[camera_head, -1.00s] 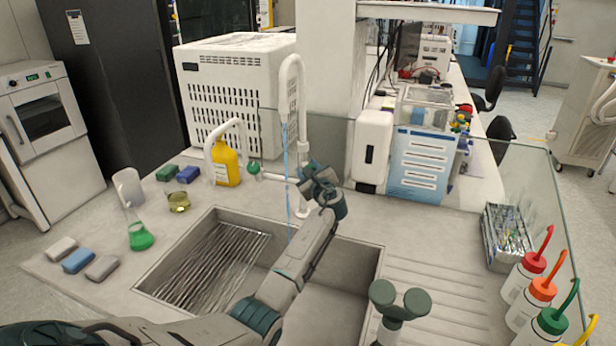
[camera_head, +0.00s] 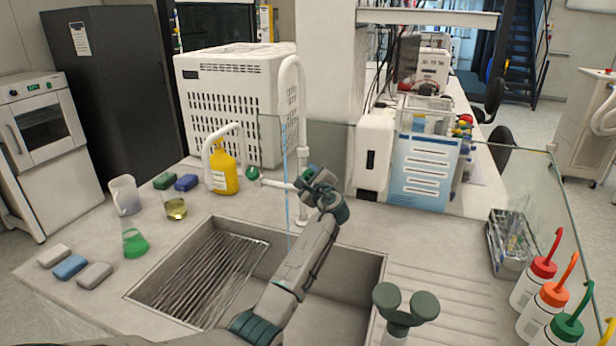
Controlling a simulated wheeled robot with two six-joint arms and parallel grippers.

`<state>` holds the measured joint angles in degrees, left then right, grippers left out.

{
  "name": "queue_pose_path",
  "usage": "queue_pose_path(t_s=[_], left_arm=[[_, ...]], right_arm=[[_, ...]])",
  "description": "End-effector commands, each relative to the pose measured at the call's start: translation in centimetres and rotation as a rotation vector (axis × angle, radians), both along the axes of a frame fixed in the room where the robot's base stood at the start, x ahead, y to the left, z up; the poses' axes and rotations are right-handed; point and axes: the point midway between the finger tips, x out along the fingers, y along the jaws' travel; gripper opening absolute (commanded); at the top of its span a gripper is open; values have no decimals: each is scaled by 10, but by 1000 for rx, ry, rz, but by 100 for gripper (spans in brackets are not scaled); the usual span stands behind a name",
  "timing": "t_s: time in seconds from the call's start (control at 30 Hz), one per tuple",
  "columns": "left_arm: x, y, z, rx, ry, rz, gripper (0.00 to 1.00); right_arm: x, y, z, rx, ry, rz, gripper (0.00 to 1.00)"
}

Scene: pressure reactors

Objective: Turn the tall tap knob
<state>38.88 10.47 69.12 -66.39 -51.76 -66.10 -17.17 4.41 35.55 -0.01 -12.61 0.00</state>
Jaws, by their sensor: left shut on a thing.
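The tall tap (camera_head: 300,120) is a white pipe with a curved top behind the sink. A thin blue stream of water (camera_head: 286,205) runs down from its spout toward the sink (camera_head: 258,222). My left gripper (camera_head: 307,184) is at the tap's lower part, shut on the tall tap's knob, which the jaws mostly hide; a bit of green shows there. My left arm reaches over the sink from the front. Another green knob (camera_head: 253,173) sits at the left end of a horizontal white pipe. My right gripper is not in view.
A short white tap (camera_head: 208,150) and a yellow bottle (camera_head: 222,172) stand left of the tall tap. A green double-headed fixture (camera_head: 405,302) stands at the sink's front right. A glass panel (camera_head: 500,185), tube rack (camera_head: 512,245) and wash bottles (camera_head: 535,285) border the right.

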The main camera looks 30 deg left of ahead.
Motion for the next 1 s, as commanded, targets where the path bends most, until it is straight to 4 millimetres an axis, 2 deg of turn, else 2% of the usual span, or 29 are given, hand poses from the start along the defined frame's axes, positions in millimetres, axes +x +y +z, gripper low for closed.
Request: queue_pose_path(t_s=[0.1, 0.13, 0.23, 0.5, 0.63, 0.77, 1.0], left_arm=[[0, 0, -2, -2, 2, 0, 16], [0, 0, -2, -1, 3, 0, 43], [0, 0, -2, -1, 3, 0, 61], [0, -1, -1, -1, 2, 0, 61], [-5, -8, -2, 0, 1, -1, 61], [-17, -24, -4, -2, 0, -2, 61], [-46, -63, -4, -2, 0, -2, 61]], right_arm=[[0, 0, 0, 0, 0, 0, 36], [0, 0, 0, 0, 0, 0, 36], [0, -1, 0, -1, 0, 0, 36], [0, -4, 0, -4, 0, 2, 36], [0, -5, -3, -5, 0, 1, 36], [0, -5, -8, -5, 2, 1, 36], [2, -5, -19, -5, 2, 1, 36]])
